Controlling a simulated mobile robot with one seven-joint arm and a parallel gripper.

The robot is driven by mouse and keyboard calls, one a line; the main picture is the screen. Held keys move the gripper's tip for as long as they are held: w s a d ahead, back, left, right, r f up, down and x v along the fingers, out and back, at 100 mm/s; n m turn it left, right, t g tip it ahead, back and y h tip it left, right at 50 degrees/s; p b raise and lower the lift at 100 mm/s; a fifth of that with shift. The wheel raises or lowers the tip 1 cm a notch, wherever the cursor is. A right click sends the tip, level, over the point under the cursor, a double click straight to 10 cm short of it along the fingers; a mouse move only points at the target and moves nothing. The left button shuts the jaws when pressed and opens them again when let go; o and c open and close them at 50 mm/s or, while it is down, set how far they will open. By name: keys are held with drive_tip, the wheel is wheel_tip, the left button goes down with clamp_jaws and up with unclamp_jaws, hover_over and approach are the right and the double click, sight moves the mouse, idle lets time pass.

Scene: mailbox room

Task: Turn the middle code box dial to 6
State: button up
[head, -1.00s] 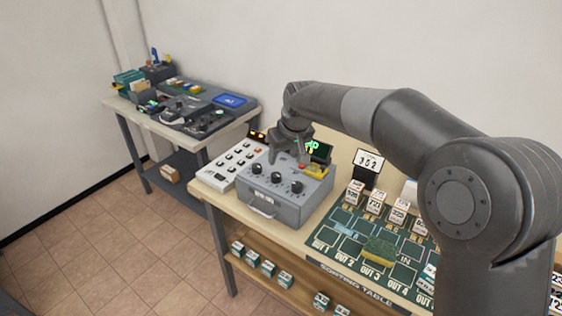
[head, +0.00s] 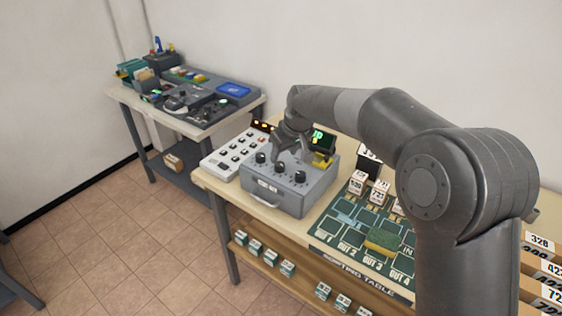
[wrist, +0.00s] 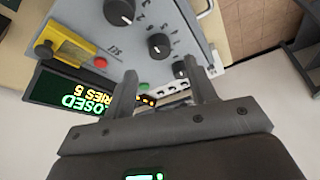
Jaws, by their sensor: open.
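The grey code box (head: 275,199) sits on the table and has three black dials in a row on its sloped top. The middle dial (head: 279,167) also shows in the wrist view (wrist: 160,45), just beyond my fingertips; its exact setting is not readable. Another dial (wrist: 119,12) is at its upper left and the third (wrist: 180,70) is between the fingertips' far side and the panel edge. My gripper (wrist: 160,72) is open and empty, with its fingers pointing at the panel. In the head view, my gripper (head: 290,149) is above the back of the box. Contact with a dial is not visible.
A display reading "CLOSED" (wrist: 75,98) and a yellow part (wrist: 70,45) stand close to my gripper. A white button panel (head: 232,156) is left of the box. The green sorting mat (head: 345,222) with several small blocks is on the right.

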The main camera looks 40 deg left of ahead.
sight(280, 164)
drive_tip(key=x, duration=0.5)
drive_tip(key=shift+a+f, duration=0.15)
drive_tip(key=shift+f, duration=0.2)
drive_tip(key=shift+c, duration=0.4)
drive_tip(key=c, duration=0.9)
